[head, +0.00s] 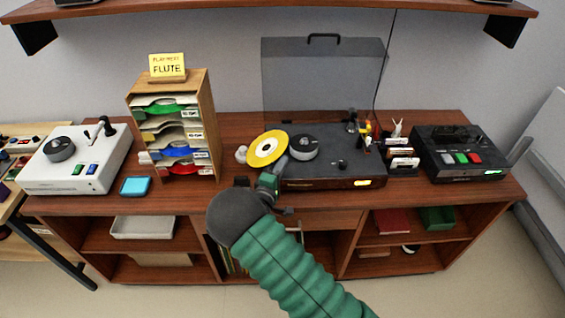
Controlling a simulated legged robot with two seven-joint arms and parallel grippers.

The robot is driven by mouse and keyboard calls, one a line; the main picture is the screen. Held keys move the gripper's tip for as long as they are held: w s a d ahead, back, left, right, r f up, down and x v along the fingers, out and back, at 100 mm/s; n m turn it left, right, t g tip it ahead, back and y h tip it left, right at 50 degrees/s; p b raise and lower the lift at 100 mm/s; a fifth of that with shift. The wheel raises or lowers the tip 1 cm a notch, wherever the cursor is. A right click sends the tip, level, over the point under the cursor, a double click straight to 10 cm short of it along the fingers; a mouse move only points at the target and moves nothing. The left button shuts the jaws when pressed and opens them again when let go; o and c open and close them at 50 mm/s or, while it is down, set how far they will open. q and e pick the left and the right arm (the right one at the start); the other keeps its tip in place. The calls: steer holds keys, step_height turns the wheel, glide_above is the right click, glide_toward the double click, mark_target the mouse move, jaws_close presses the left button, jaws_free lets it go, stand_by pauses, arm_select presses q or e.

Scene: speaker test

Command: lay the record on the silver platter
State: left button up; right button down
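A yellow record (267,149) with a white centre is tilted in the air at the left end of the dark record player (330,168). My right gripper (277,170) reaches up from below and is shut on the record's lower right edge. Its fingertips are small and partly hidden. The small round platter (304,152), grey-silver with a dark top, sits on the player just right of the record. The record seems apart from it. The player's smoky lid (322,80) stands open behind. My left gripper is not in view.
A wooden sorter (207,125) with coloured sleeves and a "FLUTE" note stands left. A white device (80,165) and a blue pad (135,186) are farther left. A black device with coloured buttons (460,150) is at right. A shelf (260,12) hangs above.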

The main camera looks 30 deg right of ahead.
steer(key=shift+d+f, duration=0.15)
steer(key=shift+d, duration=0.25)
steer(key=shift+a, duration=0.35)
steer(key=shift+d, duration=0.15)
steer(key=shift+r+p, duration=0.35)
steer(key=shift+p, duration=0.05)
steer(key=shift+f, duration=0.15)
steer(key=c, duration=1.8)
jaws_free()
steer(key=shift+o, duration=0.2)
steer(key=shift+f, duration=0.1)
